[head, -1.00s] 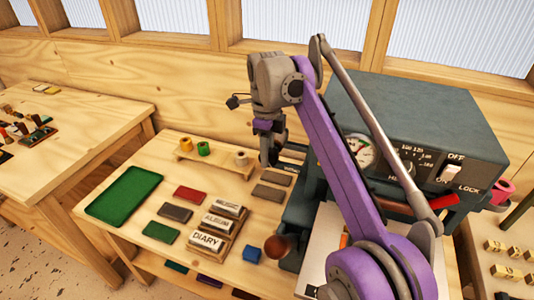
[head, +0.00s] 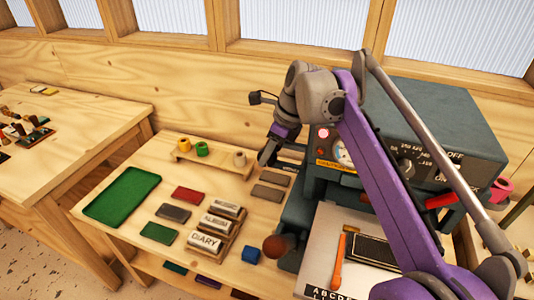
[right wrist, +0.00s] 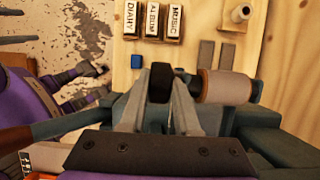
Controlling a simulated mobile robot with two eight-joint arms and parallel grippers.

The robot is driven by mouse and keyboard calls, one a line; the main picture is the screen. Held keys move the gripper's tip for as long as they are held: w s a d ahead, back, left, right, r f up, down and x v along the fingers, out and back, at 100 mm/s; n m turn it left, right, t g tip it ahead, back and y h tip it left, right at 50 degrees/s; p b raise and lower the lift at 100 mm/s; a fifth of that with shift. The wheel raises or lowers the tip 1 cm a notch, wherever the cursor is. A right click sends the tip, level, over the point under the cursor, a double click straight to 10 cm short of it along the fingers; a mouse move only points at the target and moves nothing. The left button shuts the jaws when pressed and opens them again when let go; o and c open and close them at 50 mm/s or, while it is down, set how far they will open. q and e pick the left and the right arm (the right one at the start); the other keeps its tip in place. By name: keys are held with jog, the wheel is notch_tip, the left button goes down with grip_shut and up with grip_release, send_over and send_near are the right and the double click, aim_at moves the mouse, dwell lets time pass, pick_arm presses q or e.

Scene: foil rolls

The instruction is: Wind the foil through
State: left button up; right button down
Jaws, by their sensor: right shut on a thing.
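My right gripper (head: 266,154) is low at the left side of the dark green hot-foil machine (head: 440,125). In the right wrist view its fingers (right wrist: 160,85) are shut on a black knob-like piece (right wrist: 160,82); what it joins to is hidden. Just right of it, a pale foil roll (right wrist: 228,87) with a brownish edge lies sideways at the machine, and I cannot tell whether the fingers touch it. What looks like my left gripper (right wrist: 92,70) shows at the left of the right wrist view; its opening is unclear.
A wooden rack holds yellow (head: 185,144), green (head: 202,149) and beige rolls (head: 240,158). A green tray (head: 122,196), stamp blocks (head: 215,228), a blue block (head: 250,255) and a brown knob (head: 277,246) are nearby. A pink roll (head: 501,190) is at far right.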

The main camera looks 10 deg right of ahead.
jog(key=c, duration=0.6)
grip_release()
jog(key=shift+c, duration=0.2)
jog(key=shift+r, duration=0.15)
jog(key=p+v, duration=0.1)
jog(key=v, duration=0.9)
jog(key=shift+d+r+p, duration=0.2)
jog(key=shift+r+p, duration=0.05)
jog(key=shift+p, duration=0.15)
jog(key=shift+o, duration=0.2)
jog(key=shift+s, duration=0.15)
